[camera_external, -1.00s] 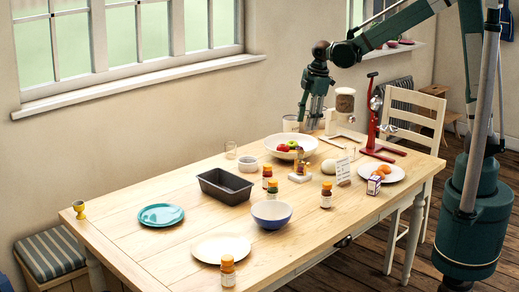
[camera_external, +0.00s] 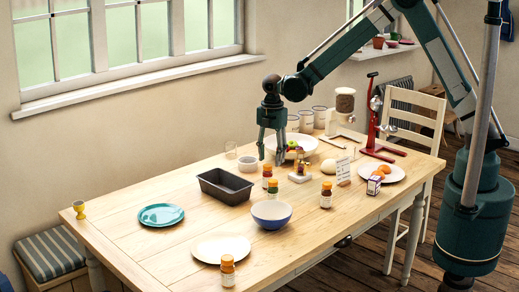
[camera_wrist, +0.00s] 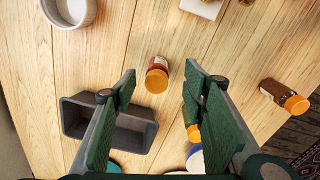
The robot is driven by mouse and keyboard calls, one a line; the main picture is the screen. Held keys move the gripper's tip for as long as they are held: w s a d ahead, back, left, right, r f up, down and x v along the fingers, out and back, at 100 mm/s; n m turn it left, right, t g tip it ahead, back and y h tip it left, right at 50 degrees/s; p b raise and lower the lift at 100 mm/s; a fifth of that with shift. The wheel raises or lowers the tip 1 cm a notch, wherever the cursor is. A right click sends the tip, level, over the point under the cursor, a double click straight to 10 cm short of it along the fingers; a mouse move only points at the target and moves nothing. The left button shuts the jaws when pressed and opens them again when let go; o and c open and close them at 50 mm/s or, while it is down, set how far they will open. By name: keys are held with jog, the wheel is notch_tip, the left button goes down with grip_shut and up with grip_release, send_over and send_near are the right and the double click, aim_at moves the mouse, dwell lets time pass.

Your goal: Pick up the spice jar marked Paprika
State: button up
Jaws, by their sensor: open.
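Several spice jars with orange lids stand on the table; their labels are too small to read, so I cannot tell which is Paprika. One jar (camera_external: 267,172) is beside the dark loaf tin, with a second jar (camera_external: 272,190) just in front of it. A third jar (camera_external: 326,197) is to the right, and another jar (camera_external: 227,272) is near the front edge. My gripper (camera_external: 271,161) is open and empty above the first jar. In the wrist view that jar (camera_wrist: 158,76) appears between the fingertips, and the second (camera_wrist: 193,133) is partly hidden by the right finger.
The loaf tin (camera_external: 224,187) is left of the jars and the blue bowl (camera_external: 271,220) in front. Table around the teal plate (camera_external: 161,222) is clear.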

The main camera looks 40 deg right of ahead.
aim_at(268, 165)
jog(key=shift+w+a+f+n, duration=0.15)
jog(key=shift+a+f+n, duration=0.15)
jog(key=shift+a+f, duration=0.6)
jog(key=shift+d+f, duration=0.1)
jog(key=shift+d, duration=0.05)
jog(key=shift+f, duration=1.3)
jog(key=shift+f+b, duration=0.55)
jog(key=shift+f, duration=2.05)
jog(key=c, duration=1.1)
